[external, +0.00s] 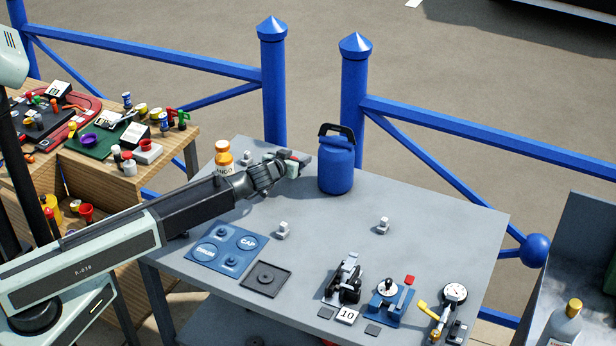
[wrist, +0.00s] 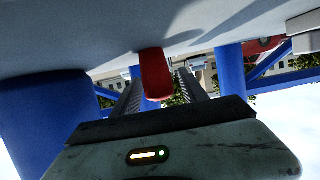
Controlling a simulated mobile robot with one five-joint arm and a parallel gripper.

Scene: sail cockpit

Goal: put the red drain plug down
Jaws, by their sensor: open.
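The red drain plug (wrist: 154,74) shows in the wrist view, where the picture is upside down. It stands upright with its base against the grey table top (wrist: 80,35), between my two fingers. My gripper (external: 293,164) is low over the back of the table in the external view, beside the blue jug. Its jaws are open, with a gap showing on both sides of the plug in the wrist view. In the external view the fingers mostly hide the plug.
The blue jug (external: 336,166) stands close to the right of my gripper, and an orange bottle (external: 224,158) to its left. Small grey fittings (external: 383,225) stand on the table. A blue panel (external: 222,246), black tray (external: 265,279) and several devices fill the front.

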